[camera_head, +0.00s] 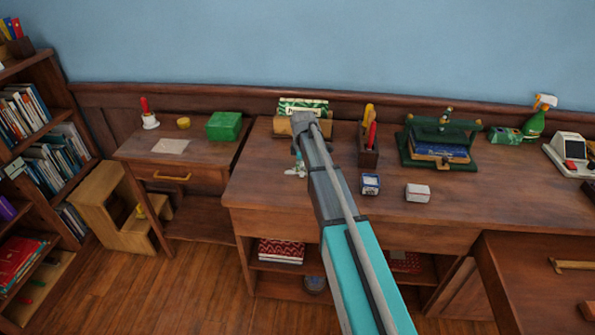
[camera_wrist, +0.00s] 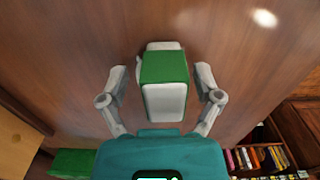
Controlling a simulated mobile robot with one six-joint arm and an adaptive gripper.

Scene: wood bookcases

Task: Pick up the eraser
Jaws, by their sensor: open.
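The eraser (camera_wrist: 164,68) is a white block with a green sleeve around its middle. In the wrist view it lies on the brown wood desk top, upper middle. My gripper (camera_wrist: 160,80) is open, with one grey finger on each side of the eraser and a gap visible on both sides. In the head view my gripper (camera_head: 297,165) is low over the left part of the large desk (camera_head: 300,205).
A green box (camera_head: 223,126) stands on the small desk to the left. A pen holder (camera_head: 368,151), a small blue-and-white box (camera_head: 370,184) and a white box (camera_head: 417,193) stand right of my arm. A card holder (camera_head: 301,108) is behind it.

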